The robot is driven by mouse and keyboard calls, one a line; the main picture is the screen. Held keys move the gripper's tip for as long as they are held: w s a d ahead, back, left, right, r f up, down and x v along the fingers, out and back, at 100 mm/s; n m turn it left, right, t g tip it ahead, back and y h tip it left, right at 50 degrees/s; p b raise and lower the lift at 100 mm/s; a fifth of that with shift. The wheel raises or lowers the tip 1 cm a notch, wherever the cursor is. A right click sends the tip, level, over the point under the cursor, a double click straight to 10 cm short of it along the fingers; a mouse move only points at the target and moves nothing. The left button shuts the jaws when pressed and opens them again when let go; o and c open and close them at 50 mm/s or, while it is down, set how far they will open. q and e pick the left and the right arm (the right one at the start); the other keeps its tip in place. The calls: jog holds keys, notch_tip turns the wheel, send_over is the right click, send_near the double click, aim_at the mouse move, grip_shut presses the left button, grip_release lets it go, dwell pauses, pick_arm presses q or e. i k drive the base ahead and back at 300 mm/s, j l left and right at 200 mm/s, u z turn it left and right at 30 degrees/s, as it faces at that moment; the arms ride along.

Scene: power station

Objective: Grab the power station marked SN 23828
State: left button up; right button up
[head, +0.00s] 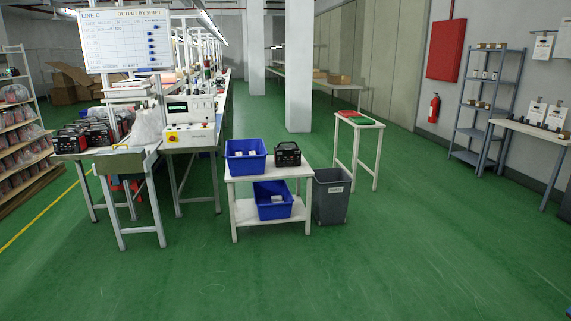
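A black power station (287,154) stands upright on the top of a small white two-tier table (295,171), to the right of a blue bin. Several red and black power stations (99,134) stand grouped on the workbench at the left. Serial markings are too small to read on any of them, so I cannot tell which is SN 23828. Neither of my grippers shows in the head view.
A blue bin (245,160) sits on the small table and another blue bin (272,203) on its lower shelf. A grey waste bin (331,197) and a tall white stand (358,122) are to the right. A workbench (124,163) and a shelf rack (22,135) are left. The foreground floor is clear.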

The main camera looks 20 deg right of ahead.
aim_at(284, 156)
jog(key=i+z, duration=0.2)
jog(key=i, duration=0.65)
jog(key=i+j+z, duration=0.2)
jog(key=i, duration=0.7)
jog(key=i+l+z, duration=0.3)
jog(key=i, duration=1)
jog(key=i+j+z, duration=0.3)
jog(key=i, duration=0.95)
jog(key=i+l, duration=0.05)
